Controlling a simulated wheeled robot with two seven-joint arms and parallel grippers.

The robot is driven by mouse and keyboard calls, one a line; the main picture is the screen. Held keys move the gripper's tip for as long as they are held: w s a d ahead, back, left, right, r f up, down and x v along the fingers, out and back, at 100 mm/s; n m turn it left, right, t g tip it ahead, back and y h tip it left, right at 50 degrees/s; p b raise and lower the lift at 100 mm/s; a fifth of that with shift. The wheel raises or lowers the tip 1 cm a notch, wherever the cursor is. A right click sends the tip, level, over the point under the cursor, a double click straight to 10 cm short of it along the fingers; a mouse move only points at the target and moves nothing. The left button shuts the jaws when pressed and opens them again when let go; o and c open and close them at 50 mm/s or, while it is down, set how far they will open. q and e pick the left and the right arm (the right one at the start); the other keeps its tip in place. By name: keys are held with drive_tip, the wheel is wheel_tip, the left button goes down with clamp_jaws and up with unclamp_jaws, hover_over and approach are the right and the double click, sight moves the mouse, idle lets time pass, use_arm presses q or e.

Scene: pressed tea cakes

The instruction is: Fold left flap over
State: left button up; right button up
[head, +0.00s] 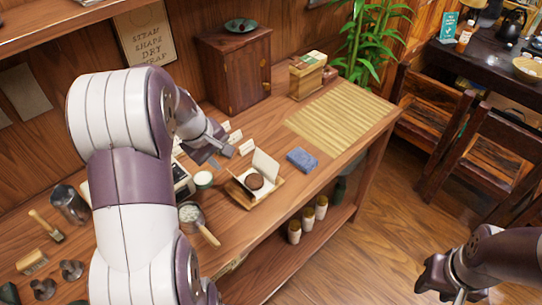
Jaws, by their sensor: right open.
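A small dark round tea cake (255,181) lies on a pale wrapper (243,187) on a wooden board near the table's front edge. One white flap (266,164) stands up behind and to the right of the cake. The wrapper's left side appears low and is too small to make out clearly. My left gripper (226,150) is above the table, up and left of the wrapper, apart from it; its finger gap cannot be made out. My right gripper (440,291) is open and empty over the floor at the lower right, away from the table.
A blue folded cloth (302,159) and a bamboo mat (341,115) lie right of the wrapper. Small white cards (236,136) stand behind. A cabinet (236,72) stands at the back.

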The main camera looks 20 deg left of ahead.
use_arm(q)
drive_tip(key=x, duration=1.1)
drive_tip(key=shift+d+f, duration=0.15)
drive_tip(key=shift+d, duration=0.1)
drive_tip(key=shift+s+f+n, duration=0.1)
drive_tip(key=shift+f+n, duration=0.15)
drive_tip(key=shift+n, duration=0.05)
use_arm(e)
drive_tip(key=shift+s+a+r, duration=0.2)
drive_tip(key=shift+s, duration=0.35)
use_arm(q)
clamp_jaws()
